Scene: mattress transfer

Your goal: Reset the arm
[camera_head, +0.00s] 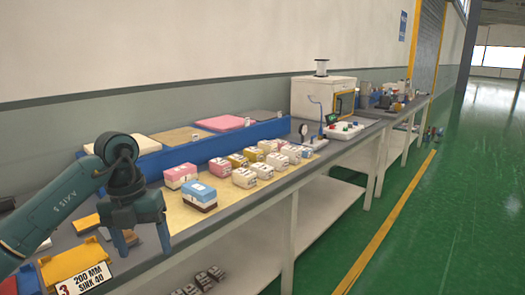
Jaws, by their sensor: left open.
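My left arm comes in from the left, and its gripper (143,243) points down, open and empty, with two fingers apart. It hangs over the near left part of the workbench, just right of a yellow bin (68,262). Small layered mattress blocks lie on a tan mat (183,217) to the right of the gripper. The nearest are a blue, white and brown block (199,197) and a pink and white block (180,176); the gripper is apart from both. My right gripper is not in view.
A blue rack (225,147) with coloured pads stands along the wall. A white machine (322,97) and small tools stand farther along the bench. A sign (83,281) fronts the yellow bin. A lower shelf (322,215) is under the bench. The green floor (455,200) at right is clear.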

